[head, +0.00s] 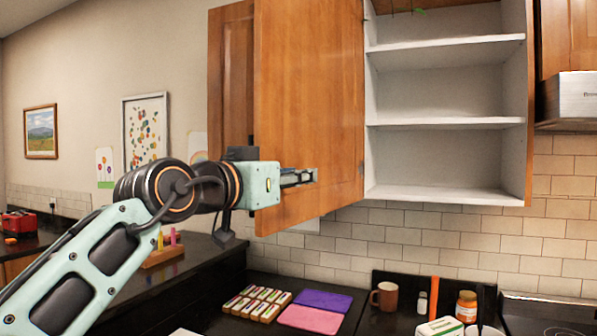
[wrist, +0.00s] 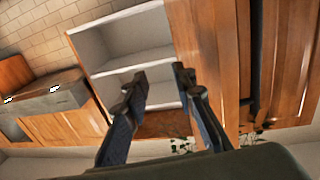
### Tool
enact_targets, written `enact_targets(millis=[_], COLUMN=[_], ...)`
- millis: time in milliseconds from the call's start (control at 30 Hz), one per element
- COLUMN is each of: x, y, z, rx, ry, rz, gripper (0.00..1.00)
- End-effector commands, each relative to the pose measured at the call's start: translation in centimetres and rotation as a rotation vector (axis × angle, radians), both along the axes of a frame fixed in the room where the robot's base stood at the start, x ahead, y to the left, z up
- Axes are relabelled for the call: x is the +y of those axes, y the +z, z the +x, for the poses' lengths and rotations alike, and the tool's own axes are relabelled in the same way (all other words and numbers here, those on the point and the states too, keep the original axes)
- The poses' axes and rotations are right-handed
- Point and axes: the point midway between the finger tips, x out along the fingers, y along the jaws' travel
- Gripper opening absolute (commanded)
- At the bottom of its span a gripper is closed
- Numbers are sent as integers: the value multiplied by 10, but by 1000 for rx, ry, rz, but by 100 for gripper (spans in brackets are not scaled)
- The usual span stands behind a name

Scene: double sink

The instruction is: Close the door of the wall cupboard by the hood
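The wall cupboard (head: 446,123) by the hood stands open, its white shelves bare. Its wooden door (head: 310,90) is swung out to the left. My gripper (head: 312,175) is in front of the lower part of the door in the head view, its fingers pointing right toward the cupboard. In the wrist view my gripper (wrist: 160,78) has its two fingers apart with nothing between them. The open cupboard (wrist: 128,45) shows behind them, and the door (wrist: 212,45) is beside and behind the right finger. I cannot tell whether a finger touches the door.
The metal hood (head: 570,97) is right of the cupboard and also shows in the wrist view (wrist: 55,95). Below on the dark counter are a brown mug (head: 385,296), jars, and purple (head: 323,300) and pink mats. Another wooden cupboard (head: 230,85) is behind the door.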

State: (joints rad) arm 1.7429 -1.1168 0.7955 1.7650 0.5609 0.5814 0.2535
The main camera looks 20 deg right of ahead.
Motion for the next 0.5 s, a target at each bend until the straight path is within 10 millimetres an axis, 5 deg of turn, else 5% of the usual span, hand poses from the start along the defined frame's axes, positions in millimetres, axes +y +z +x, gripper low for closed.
enact_targets(millis=[400,500], x=[-9,-8], y=[0,0], z=[6,6], rx=[0,1], ry=[1,1], rz=[0,-1], gripper=[25,15])
